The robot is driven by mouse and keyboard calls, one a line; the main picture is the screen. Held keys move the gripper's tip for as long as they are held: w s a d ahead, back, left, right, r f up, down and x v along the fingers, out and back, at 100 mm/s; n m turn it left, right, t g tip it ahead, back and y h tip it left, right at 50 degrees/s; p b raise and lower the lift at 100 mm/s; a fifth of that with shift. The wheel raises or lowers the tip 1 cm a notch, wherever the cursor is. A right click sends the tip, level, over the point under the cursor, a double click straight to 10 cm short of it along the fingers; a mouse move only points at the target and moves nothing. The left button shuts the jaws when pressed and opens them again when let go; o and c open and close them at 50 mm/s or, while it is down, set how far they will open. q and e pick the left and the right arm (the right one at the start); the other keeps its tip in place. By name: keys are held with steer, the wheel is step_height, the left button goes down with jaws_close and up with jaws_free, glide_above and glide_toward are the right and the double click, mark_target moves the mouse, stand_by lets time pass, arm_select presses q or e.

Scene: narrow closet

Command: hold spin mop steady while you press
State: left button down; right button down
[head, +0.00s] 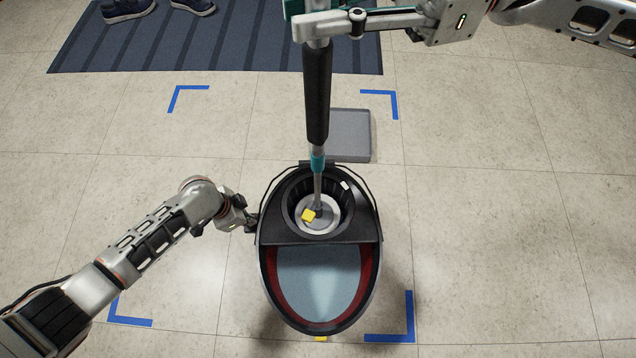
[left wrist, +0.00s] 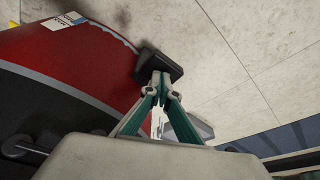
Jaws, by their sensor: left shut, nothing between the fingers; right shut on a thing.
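The spin mop (head: 317,95) stands upright, its dark grip and pale shaft reaching down into the bucket's round black spin basket (head: 293,190). My right gripper (head: 315,25) is shut on the top of the mop handle. The bucket (head: 372,285) is red with a black rim and pale blue water in front. My left gripper (head: 250,220) is shut with nothing in it, beside the bucket's left side. In the left wrist view its closed fingertips (left wrist: 160,65) are close to the red bucket wall (left wrist: 85,65); I cannot tell whether they touch.
Blue corner tape (head: 390,325) marks the tiled floor around the bucket. A grey flat tray (head: 350,135) lies behind it. A dark striped mat (head: 220,40) with dark shoes (head: 125,10) is at the back left. The floor on the right is clear.

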arm_select(q)
steer(key=shift+f, duration=1.8)
steer(key=shift+d+r, duration=0.1)
steer(key=shift+r, duration=1.7)
